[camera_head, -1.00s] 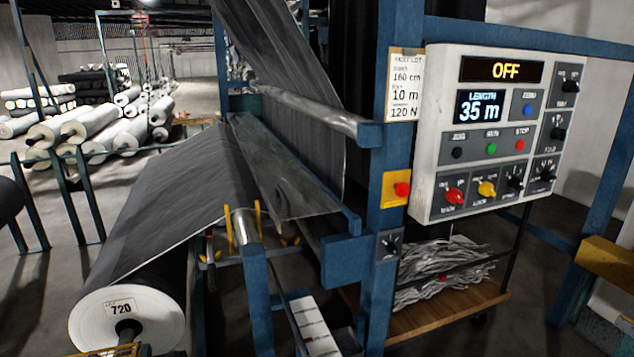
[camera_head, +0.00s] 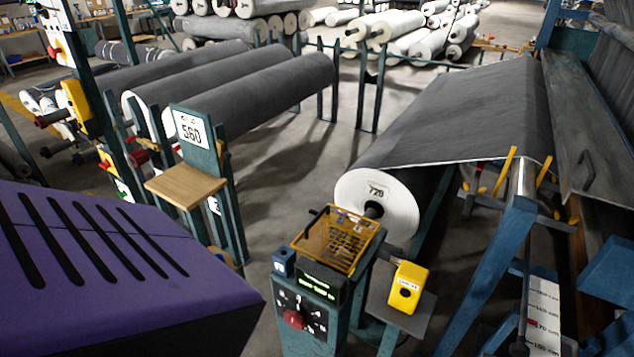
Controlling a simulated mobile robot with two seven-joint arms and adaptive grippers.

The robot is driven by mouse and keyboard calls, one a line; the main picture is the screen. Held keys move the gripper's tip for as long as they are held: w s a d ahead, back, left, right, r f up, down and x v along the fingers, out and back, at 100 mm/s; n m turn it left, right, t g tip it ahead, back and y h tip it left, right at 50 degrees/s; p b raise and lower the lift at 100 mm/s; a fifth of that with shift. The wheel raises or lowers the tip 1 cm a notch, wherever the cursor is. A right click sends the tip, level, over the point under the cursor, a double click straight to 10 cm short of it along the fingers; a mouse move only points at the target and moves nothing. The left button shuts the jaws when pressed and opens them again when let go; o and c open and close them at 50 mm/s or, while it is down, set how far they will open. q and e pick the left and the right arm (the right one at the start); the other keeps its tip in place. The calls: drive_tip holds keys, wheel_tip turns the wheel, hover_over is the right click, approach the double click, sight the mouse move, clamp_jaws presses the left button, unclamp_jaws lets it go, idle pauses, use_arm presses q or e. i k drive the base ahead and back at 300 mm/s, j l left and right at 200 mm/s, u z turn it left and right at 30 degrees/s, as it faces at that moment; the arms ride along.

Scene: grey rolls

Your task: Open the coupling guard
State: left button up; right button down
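The yellow mesh guard (camera_head: 340,240) sits on top of a teal drive stand at the lower middle. It lies beside the end of the grey roll marked 720 (camera_head: 385,205), whose dark shaft end points toward it. The guard looks lowered over the top of the stand; the coupling under its mesh is mostly hidden. Below it the stand (camera_head: 303,306) carries a small display with green text, too small to read surely, a dial and a red knob (camera_head: 293,320). Neither of my grippers is in view.
A yellow box (camera_head: 407,288) with a black hole stands right of the guard on a grey plate. A teal post with a 560 sign (camera_head: 191,130) and a wooden shelf (camera_head: 185,187) stands at the left. Grey rolls lie behind. Open floor (camera_head: 290,180) shows between them.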

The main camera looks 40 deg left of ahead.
sight(326, 208)
drive_tip(key=u, duration=1.3)
